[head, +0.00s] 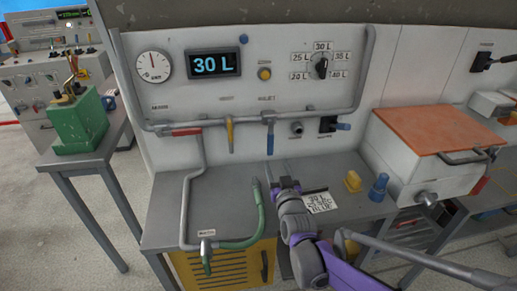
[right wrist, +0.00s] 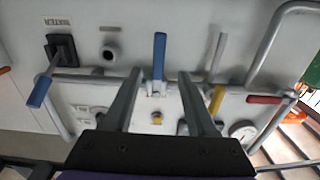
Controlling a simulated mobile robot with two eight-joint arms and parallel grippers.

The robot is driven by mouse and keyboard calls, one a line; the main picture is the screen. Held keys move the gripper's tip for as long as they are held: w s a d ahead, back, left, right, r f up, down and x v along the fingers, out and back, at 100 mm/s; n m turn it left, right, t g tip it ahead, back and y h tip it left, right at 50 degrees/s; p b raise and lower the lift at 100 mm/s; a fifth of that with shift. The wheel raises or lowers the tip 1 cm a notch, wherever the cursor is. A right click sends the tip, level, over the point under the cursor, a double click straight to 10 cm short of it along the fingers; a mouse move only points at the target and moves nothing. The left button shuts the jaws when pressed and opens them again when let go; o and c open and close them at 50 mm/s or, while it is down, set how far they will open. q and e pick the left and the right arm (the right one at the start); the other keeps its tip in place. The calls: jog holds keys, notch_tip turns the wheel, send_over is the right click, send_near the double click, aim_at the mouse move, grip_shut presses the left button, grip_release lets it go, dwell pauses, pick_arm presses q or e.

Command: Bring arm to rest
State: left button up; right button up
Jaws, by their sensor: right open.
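My right gripper (head: 287,183) is over the grey bench, in front of and below the blue lever (head: 270,138) on the panel pipe. In the right wrist view my right gripper (right wrist: 160,75) has its two dark fingers spread wide with nothing held. The blue lever (right wrist: 159,55) shows between the fingertips in that view; it looks apart from them. In the head view the lever hangs straight down. My right arm (head: 300,235) reaches in from the lower right. My left gripper is in neither view.
The panel has a display (head: 213,64) reading 30 L, a gauge (head: 153,66), a yellow lever (head: 229,134) and a red lever (head: 186,132). A green hose (head: 243,238), printed sheet (head: 320,202) and yellow piece (head: 352,181) are on the bench (head: 170,215). An orange-lidded box (head: 430,130) stands right.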

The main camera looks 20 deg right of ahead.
jog(key=s+a+f+n+g+y+p, duration=0.1)
jog(key=s+a+g+p, duration=0.2)
jog(key=s, duration=0.6)
jog(key=s+a+f+n+g+y+p, duration=0.1)
jog(key=s+a+g, duration=0.4)
jog(key=s, duration=0.5)
jog(key=s+a+f+g+y+p, duration=0.2)
jog(key=s+a+g+p, duration=0.2)
jog(key=s, duration=0.5)
jog(key=shift+s+a+f+n+p, duration=0.3)
jog(key=shift+n+p, duration=0.1)
jog(key=shift+p, duration=0.15)
